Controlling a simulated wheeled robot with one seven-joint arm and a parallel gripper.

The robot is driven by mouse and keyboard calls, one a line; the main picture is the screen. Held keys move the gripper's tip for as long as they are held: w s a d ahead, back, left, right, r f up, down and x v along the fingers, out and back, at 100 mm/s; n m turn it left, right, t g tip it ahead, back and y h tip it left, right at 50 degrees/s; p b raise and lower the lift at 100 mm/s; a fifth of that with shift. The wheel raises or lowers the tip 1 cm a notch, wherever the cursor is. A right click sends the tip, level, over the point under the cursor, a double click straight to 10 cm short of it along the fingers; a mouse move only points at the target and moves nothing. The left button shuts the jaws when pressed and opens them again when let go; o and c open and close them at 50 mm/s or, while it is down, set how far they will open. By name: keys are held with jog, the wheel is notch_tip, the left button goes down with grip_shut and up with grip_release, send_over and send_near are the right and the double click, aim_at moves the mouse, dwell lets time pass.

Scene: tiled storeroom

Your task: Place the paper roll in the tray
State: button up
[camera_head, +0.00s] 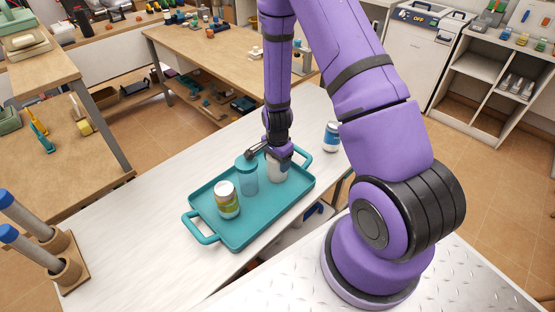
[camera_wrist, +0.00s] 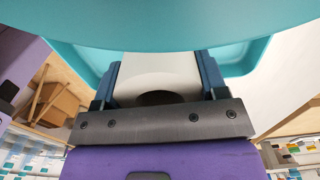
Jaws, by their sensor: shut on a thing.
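The white paper roll (camera_head: 278,170) is over the right part of the teal tray (camera_head: 243,238) in the head view. I cannot tell whether its lower end touches the tray floor. My gripper (camera_head: 275,150) comes down from above and is shut on the roll's upper part. In the wrist view the paper roll (camera_wrist: 158,70) sits between the two blue fingers of my gripper (camera_wrist: 160,82), with its dark hollow end showing. A large teal surface fills the top of that view and hides part of the roll.
The tray also holds a translucent teal cup (camera_head: 248,176) beside the roll and a jar with a green label (camera_head: 227,200). A blue-and-white container (camera_head: 331,136) stands on the white table right of the tray.

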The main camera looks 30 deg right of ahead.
jog(key=shift+f, duration=0.1)
jog(key=o, duration=1)
jog(key=shift+c, duration=0.2)
